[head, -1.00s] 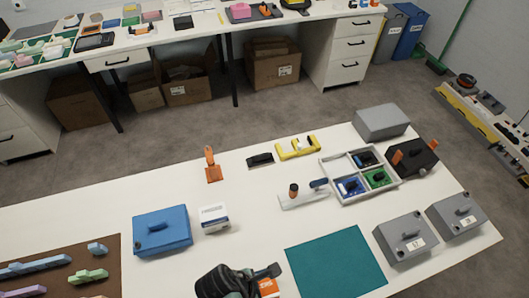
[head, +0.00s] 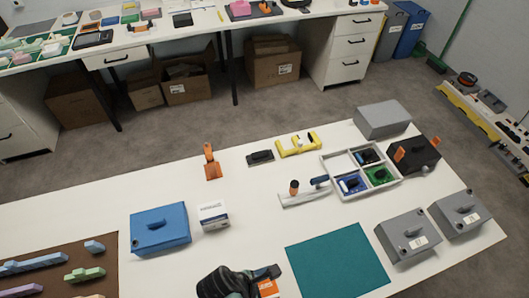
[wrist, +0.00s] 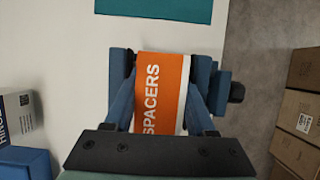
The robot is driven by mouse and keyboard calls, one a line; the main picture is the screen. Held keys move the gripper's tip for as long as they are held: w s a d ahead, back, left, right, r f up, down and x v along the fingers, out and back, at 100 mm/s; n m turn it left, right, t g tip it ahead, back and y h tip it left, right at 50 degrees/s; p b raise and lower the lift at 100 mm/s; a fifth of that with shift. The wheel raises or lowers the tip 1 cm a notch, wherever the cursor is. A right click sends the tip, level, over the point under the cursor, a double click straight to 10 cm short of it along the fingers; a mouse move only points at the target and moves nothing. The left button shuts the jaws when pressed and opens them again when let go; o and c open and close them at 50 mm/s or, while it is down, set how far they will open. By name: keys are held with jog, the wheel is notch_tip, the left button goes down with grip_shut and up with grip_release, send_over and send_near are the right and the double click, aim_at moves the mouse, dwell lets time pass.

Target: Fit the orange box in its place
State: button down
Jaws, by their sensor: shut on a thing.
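The orange box (wrist: 160,95), with a white edge strip and the word SPACERS, is between the blue fingers of my gripper (wrist: 163,92). It shows only in part in the head view (head: 268,288), where my gripper (head: 262,279) is at the bottom centre, over the near side of the white table. The teal mat (head: 338,258) lies just right of it. A white divided tray (head: 326,167) stands farther back on the right. Its front compartments hold blue and green pieces, and its back right one holds dark and blue ones. Its back left compartment looks empty.
A blue box (head: 160,230) and a white carton (head: 214,216) stand to the left. Grey boxes (head: 408,237) and a black box (head: 417,153) stand right. The table middle is clear.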

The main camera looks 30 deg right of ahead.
jog(key=shift+f, duration=0.3)
jog(key=shift+c, duration=0.7)
grip_release()
jog(key=shift+r, duration=0.1)
jog(key=v, duration=1.3)
